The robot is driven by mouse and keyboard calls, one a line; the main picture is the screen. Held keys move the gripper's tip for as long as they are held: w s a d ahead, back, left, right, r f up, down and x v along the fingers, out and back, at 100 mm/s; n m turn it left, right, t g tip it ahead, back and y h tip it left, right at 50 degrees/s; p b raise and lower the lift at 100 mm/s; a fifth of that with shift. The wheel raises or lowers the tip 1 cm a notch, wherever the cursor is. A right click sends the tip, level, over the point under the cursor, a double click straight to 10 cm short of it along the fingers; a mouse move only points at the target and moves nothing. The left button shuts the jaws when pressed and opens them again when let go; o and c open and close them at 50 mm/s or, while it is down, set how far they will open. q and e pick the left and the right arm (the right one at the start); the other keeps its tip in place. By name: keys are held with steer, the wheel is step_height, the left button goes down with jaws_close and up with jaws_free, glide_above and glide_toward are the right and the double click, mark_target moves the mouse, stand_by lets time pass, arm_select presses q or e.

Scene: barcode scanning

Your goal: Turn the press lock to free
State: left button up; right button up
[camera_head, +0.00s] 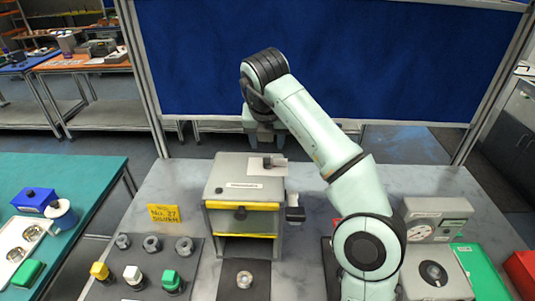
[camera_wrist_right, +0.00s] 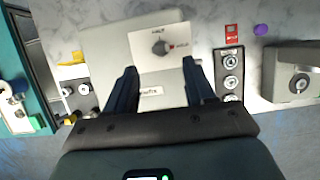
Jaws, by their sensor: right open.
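The press (camera_head: 224,172) is a grey box with yellow bars and a dark front knob, standing in the middle of the grey table. Its lock knob (camera_head: 267,162) sits on a white plate on top. My right gripper (camera_head: 266,142) is above the back of the press top. In its wrist view the fingers (camera_wrist_right: 160,67) are open and empty, with the knob between and beyond their tips. My left gripper is not in view.
Left of the press are a yellow sign (camera_head: 163,214) and a dark panel with coloured buttons (camera_head: 133,274). Right are a grey gauge box (camera_head: 437,210) and a green block (camera_head: 484,270). My right arm covers the table right of the press. A blue board (camera_head: 400,70) stands behind.

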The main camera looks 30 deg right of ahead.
mark_target(268, 157)
steer(key=x, duration=0.7)
steer(key=shift+f, duration=0.15)
jaws_close()
